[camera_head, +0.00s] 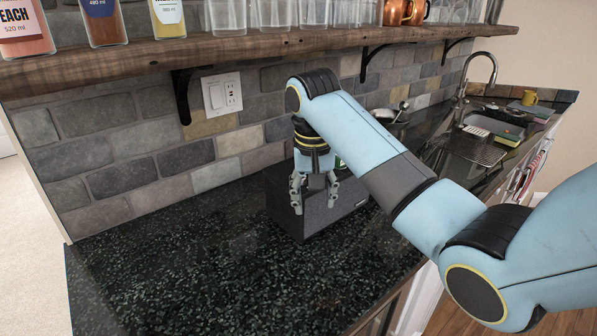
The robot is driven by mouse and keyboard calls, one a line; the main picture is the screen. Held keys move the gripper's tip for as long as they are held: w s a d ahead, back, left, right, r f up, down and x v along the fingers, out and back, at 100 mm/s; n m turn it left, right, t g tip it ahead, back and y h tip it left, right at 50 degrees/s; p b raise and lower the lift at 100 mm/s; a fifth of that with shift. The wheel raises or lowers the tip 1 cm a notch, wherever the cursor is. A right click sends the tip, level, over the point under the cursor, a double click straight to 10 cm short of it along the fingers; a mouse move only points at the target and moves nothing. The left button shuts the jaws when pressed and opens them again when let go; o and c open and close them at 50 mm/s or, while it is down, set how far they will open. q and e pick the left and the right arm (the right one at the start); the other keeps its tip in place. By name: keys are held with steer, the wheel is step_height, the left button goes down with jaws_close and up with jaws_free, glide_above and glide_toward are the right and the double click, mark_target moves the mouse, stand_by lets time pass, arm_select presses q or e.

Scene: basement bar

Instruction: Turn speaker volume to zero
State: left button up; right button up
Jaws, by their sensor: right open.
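The speaker (287,209) is a dark box standing on the black speckled counter, near the tiled wall. My right gripper (315,206) is open and points down in front of the speaker or over its top; I cannot tell whether it touches it. My right arm comes in from the right and hides part of the speaker's right side. The volume knob cannot be made out. My left gripper is not in view.
The counter (180,265) is clear left of the speaker. A wooden shelf (130,72) with bottles, glasses and copper mugs (397,12) runs above. A sink (490,124) with a faucet (480,58) lies at the far right. A socket plate (222,94) is on the wall.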

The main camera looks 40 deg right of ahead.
steer(key=w+d+r+m+g, duration=0.1)
steer(key=w+d+r+m, duration=0.25)
steer(key=w+r, duration=0.65)
steer(key=shift+m+y, duration=0.25)
steer(key=shift+y, duration=0.15)
steer(key=f, duration=0.3)
steer(key=s+f+p, duration=0.1)
steer(key=f, duration=0.5)
steer(key=shift+s+a+f+p, duration=0.15)
steer(key=shift+a+f+p, duration=0.15)
steer(key=shift+f+p, duration=0.1)
jaws_close()
